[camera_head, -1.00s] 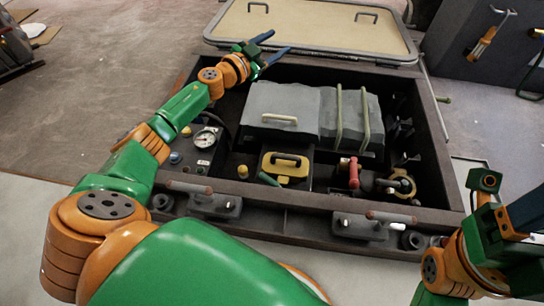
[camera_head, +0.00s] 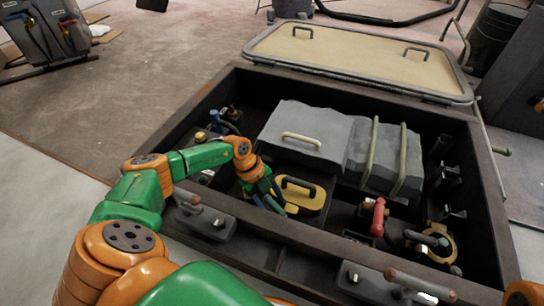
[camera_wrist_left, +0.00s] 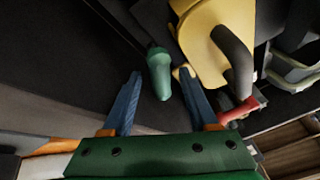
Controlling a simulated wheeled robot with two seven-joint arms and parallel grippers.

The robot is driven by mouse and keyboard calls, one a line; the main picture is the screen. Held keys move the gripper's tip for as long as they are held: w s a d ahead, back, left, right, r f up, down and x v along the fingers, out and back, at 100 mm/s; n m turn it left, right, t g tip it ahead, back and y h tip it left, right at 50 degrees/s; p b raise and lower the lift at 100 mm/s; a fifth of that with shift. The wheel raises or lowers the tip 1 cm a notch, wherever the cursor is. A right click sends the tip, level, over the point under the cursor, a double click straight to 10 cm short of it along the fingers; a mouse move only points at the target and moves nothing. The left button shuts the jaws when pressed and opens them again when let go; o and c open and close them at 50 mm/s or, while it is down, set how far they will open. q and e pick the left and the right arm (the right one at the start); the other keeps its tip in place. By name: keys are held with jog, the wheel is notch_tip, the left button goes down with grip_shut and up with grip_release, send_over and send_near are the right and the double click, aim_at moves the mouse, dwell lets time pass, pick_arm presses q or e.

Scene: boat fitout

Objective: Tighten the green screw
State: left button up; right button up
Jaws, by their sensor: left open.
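The green screw (camera_wrist_left: 160,75) has a rounded green handle and lies between my left gripper's spread blue fingers in the left wrist view, with visible space at its sides. In the head view a small part of the screw (camera_head: 291,209) shows at the near left corner of the yellow box (camera_head: 316,201), partly hidden by my gripper. My left gripper (camera_head: 274,203) is open, with its fingers pointing down into the dark bay. I cannot tell whether a finger touches the screw. My right gripper is out of view.
The yellow box with a dark handle (camera_wrist_left: 232,47) is close to one finger. A red-handled part (camera_head: 378,215) and a grey cover (camera_head: 308,130) with a pale handle lie further right and back. The dark frame's front edge (camera_head: 283,240) is near my forearm.

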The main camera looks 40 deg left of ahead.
pick_arm(q)
grip_shut()
